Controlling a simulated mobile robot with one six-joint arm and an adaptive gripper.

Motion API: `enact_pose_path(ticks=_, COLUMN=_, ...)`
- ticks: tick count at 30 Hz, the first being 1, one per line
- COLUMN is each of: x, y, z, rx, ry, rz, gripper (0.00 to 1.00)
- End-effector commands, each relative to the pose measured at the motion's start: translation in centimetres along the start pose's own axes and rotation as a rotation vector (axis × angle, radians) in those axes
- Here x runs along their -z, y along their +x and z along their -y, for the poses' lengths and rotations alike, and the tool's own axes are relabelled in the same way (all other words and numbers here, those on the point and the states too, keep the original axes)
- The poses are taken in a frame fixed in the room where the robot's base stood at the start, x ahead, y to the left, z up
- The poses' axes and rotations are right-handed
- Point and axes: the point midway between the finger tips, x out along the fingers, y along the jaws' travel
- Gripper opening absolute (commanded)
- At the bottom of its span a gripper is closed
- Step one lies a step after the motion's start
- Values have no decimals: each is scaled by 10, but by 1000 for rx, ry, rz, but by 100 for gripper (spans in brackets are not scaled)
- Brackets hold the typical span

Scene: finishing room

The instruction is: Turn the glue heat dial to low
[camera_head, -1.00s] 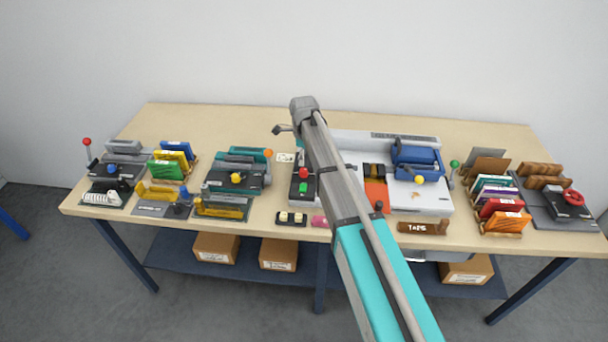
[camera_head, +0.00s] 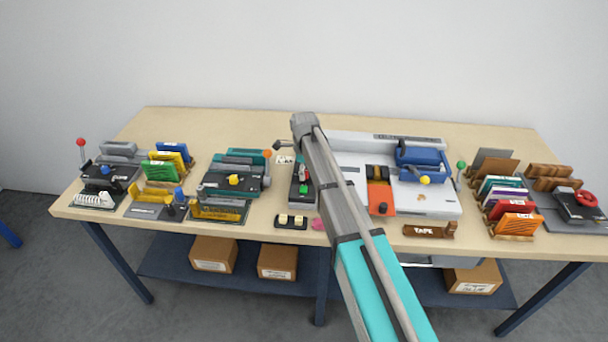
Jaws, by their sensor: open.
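A white machine (camera_head: 443,203) with a blue carriage and a yellow-knobbed lever stands right of the middle of the bench. It has an orange panel (camera_head: 378,196) with a small black knob (camera_head: 383,207) at its front. This knob may be the glue heat dial; its label and pointer are too small to read. My arm crosses in front of the white machine's left part.
A control box (camera_head: 304,190) with red and green buttons stands left of my arm. A teal machine (camera_head: 230,180) and coloured card racks stand further left. A brown tape block (camera_head: 430,230) lies at the front edge. Card racks (camera_head: 515,223) fill the right side. The back strip is clear.

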Motion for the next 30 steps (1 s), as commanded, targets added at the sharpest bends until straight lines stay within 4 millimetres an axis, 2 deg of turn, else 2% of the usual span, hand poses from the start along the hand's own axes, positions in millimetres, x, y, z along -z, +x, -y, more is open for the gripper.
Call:
enact_pose_path(ticks=11, x=1, y=2, z=0, rx=0, ry=1, rz=0, gripper=80)
enact_pose_path(ticks=14, x=1, y=2, z=0, rx=0, ry=1, rz=0, gripper=65)
enact_pose_path(ticks=24, x=1, y=2, z=0, rx=0, ry=1, rz=0, gripper=2)
enact_pose_path(ticks=30, x=1, y=2, z=0, rx=0, ry=-3, rz=0, gripper=0)
